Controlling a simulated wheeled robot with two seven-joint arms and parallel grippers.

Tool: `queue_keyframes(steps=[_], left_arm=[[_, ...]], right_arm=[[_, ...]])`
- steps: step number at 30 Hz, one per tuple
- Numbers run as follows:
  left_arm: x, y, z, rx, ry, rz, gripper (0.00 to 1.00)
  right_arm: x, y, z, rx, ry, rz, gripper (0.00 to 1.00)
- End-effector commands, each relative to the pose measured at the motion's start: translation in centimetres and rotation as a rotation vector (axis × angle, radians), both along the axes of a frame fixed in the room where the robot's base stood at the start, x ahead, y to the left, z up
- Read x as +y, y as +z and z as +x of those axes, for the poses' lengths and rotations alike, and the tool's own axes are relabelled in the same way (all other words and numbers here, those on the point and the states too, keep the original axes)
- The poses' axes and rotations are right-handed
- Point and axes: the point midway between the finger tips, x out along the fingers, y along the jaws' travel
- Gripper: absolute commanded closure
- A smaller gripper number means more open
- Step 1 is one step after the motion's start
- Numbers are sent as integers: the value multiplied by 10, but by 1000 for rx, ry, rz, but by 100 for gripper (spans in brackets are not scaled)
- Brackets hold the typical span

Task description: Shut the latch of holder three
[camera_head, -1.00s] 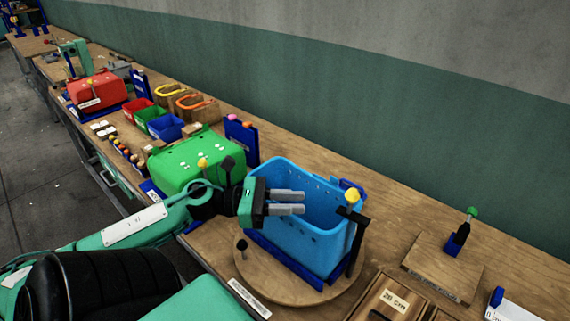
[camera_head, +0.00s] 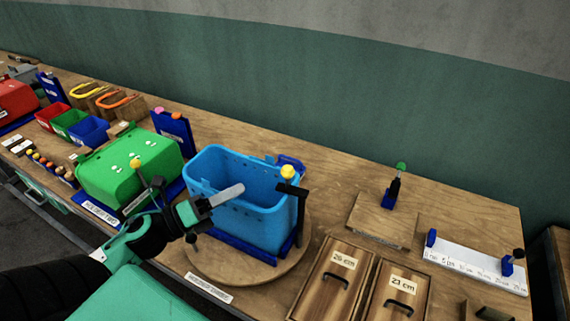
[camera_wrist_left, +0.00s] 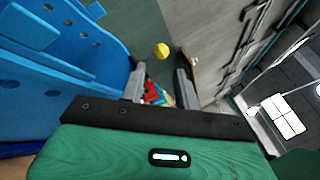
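A light blue bin (camera_head: 272,228), open at the top, sits in a dark blue holder on a round wooden board. A label (camera_head: 207,288) in front is too small to read surely. At the bin's right side stands a black latch arm (camera_head: 291,189) with a yellow knob (camera_head: 288,172), tilted off the rim. My left gripper (camera_head: 228,194) is in front of the bin's left part, apart from the knob. In the left wrist view its fingers (camera_wrist_left: 161,86) are apart and empty. A yellow knob (camera_wrist_left: 161,50) shows beyond them, and the bin wall (camera_wrist_left: 65,65) is at left. My right gripper is out of view.
A short black knob (camera_head: 191,238) stands before the bin. Wooden boxes (camera_head: 335,280) lie at right.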

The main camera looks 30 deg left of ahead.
Motion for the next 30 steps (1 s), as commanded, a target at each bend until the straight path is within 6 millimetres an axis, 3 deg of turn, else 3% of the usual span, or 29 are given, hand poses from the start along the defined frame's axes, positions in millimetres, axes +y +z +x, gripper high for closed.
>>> queue_keyframes(steps=[9, 18, 24, 30], left_arm=[[-26, 5, -7, 381, 88, -919, 68], [-58, 2, -16, 645, 104, -1765, 68], [-72, 0, -20, 721, 97, -2070, 68], [-75, -3, -16, 736, 92, -2129, 68]], right_arm=[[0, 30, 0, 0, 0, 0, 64], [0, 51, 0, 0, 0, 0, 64], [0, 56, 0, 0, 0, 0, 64], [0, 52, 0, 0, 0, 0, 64]])
